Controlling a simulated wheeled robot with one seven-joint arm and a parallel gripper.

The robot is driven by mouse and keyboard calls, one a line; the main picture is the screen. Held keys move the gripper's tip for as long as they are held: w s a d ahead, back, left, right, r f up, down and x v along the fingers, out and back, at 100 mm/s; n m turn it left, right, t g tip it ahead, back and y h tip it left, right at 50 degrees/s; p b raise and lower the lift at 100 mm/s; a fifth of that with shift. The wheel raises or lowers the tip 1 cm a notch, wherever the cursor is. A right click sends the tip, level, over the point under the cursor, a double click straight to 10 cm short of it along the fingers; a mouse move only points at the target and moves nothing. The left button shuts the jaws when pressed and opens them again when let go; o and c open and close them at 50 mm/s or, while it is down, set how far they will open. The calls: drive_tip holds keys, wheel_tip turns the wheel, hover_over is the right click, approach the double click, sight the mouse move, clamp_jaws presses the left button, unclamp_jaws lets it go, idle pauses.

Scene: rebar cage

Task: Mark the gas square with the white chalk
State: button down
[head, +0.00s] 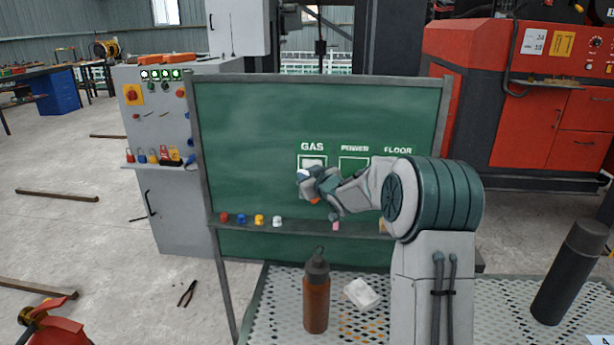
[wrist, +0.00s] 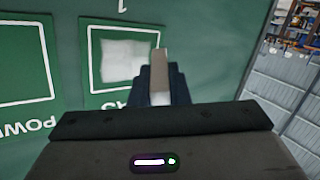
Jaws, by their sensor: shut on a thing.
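The green chalkboard (head: 260,120) stands upright in front of me. Its gas square (head: 312,158), under the word GAS, holds a dense white chalk patch. In the wrist view the gas square (wrist: 96,88) appears upside down, with the white patch (wrist: 122,58) filling much of its middle. My gripper (head: 308,181) is at the lower part of this square, close to the board. It is shut on a pale stick, the white chalk (wrist: 160,62), which looks greyish in shade. I cannot tell whether its tip touches the board.
The power square (head: 354,164) looks empty; the floor square is hidden behind my arm. The board's ledge (head: 300,230) carries red, blue, yellow and white pieces, and a pink piece (head: 336,225). A brown bottle (head: 316,295) and a white cloth-like item (head: 361,294) are on the perforated table below.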

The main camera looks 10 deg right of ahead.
drive_tip(key=shift+w+d+p, duration=0.2)
drive_tip(key=shift+w+p, duration=0.15)
drive_tip(key=shift+w, duration=0.25)
drive_tip(key=shift+s+d, duration=0.1)
idle(1.4)
drive_tip(key=shift+s+a+b, duration=0.35)
drive_tip(key=shift+s+b, duration=0.2)
drive_tip(key=shift+s, duration=0.4)
drive_tip(key=shift+s+a+b, duration=0.35)
drive_tip(key=shift+s+b, duration=0.2)
drive_tip(key=shift+s, duration=0.35)
drive_tip(key=shift+s+a+b, duration=0.35)
drive_tip(key=shift+s+b, duration=0.2)
drive_tip(key=shift+s, duration=0.4)
